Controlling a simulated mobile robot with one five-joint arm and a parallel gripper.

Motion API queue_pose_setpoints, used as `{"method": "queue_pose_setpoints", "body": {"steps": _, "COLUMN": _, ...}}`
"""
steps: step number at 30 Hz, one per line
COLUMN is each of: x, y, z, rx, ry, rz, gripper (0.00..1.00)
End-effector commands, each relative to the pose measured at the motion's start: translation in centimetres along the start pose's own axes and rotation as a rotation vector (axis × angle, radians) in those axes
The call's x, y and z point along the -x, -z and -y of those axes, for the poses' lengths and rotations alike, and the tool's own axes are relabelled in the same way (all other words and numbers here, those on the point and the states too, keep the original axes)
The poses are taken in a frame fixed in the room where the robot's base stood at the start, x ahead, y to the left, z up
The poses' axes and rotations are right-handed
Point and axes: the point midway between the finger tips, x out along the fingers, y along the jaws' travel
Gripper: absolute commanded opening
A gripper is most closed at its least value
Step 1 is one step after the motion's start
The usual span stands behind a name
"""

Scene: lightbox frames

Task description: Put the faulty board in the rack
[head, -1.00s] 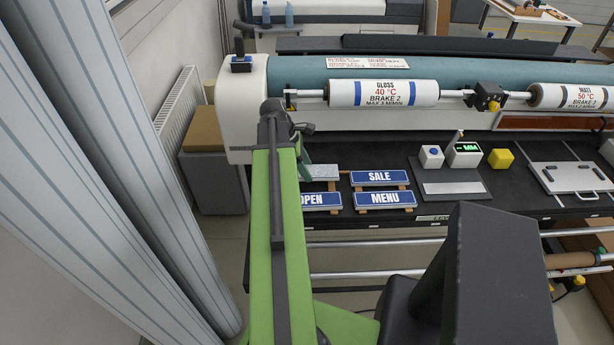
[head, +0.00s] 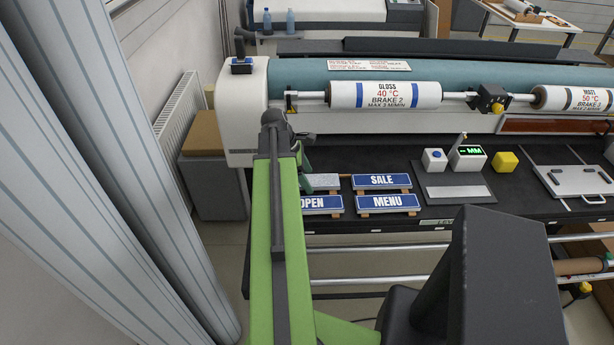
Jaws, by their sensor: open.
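Blue boards with white lettering lie on wooden strips on the black bench: SALE (head: 382,181), MENU (head: 388,202) and OPEN (head: 322,204), whose left end is hidden by my green arm. A grey speckled board (head: 322,182) lies behind OPEN, just right of the arm, and is partly covered. I cannot tell from this view which board is faulty. My gripper (head: 304,160) is open at the far end of the arm, near the grey board. It is mostly hidden behind the arm, and nothing shows held in it. I cannot make out a rack for certain.
The laminator with its GLOSS roll (head: 385,95) runs along the back of the bench. A grey plate (head: 455,193), a small box with a green display (head: 468,155), a yellow block (head: 505,161) and a white tray (head: 578,180) stand to the right. Tall pale rolls (head: 120,170) stand at the left.

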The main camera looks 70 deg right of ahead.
Motion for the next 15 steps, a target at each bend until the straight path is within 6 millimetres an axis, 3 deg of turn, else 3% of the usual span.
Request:
{"method": "queue_pose_setpoints", "body": {"steps": 8, "x": 3.1, "y": -0.4, "z": 0.0, "rx": 0.001, "ry": 0.000, "rz": 0.000, "gripper": 0.78}}
{"method": "queue_pose_setpoints", "body": {"steps": 15, "x": 8.7, "y": -0.6, "z": -0.1, "rx": 0.001, "ry": 0.000, "rz": 0.000, "gripper": 0.78}}
